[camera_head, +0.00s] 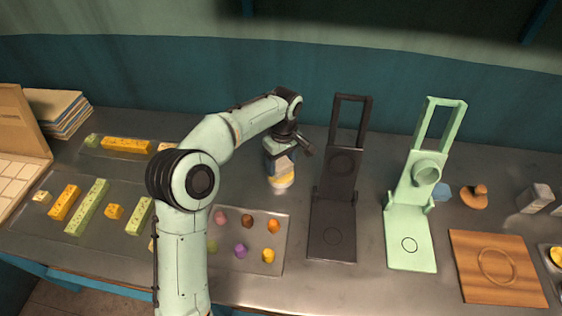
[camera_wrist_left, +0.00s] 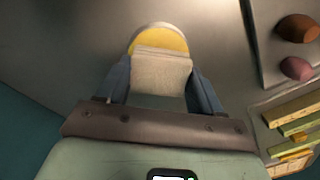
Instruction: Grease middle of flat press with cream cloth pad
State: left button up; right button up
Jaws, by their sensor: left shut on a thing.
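My left gripper (camera_head: 279,160) points down over the bench, left of the dark press. In the left wrist view its two blue-grey fingers (camera_wrist_left: 162,90) are shut on the cream cloth pad (camera_wrist_left: 160,70). The pad's far edge overlaps a round dish with yellow contents (camera_wrist_left: 157,40); I cannot tell whether they touch. The dish also shows below the gripper in the head view (camera_head: 281,183). My right gripper is not in view.
A green press (camera_head: 411,250) with a round cup stands open to the right. A wooden board (camera_head: 478,284) lies further right. A tray (camera_head: 281,224) with several small coloured pieces lies in front of the dish. Yellow and green bars (camera_head: 88,207) lie at left.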

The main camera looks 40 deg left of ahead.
aim_at(281, 164)
pick_arm(q)
jog(key=shift+f, duration=0.5)
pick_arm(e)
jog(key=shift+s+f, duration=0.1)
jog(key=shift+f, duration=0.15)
pick_arm(q)
jog(key=shift+f, duration=0.1)
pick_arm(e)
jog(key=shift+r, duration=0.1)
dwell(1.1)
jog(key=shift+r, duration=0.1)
pick_arm(q)
jog(key=shift+r+p, duration=1.1)
jog(key=shift+r, duration=0.65)
jog(key=shift+r+p, duration=1.2)
jog(key=shift+r, duration=0.7)
jog(key=shift+f, duration=0.1)
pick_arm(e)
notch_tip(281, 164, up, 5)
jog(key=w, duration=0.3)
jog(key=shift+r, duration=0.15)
pick_arm(q)
jog(key=shift+s, duration=0.1)
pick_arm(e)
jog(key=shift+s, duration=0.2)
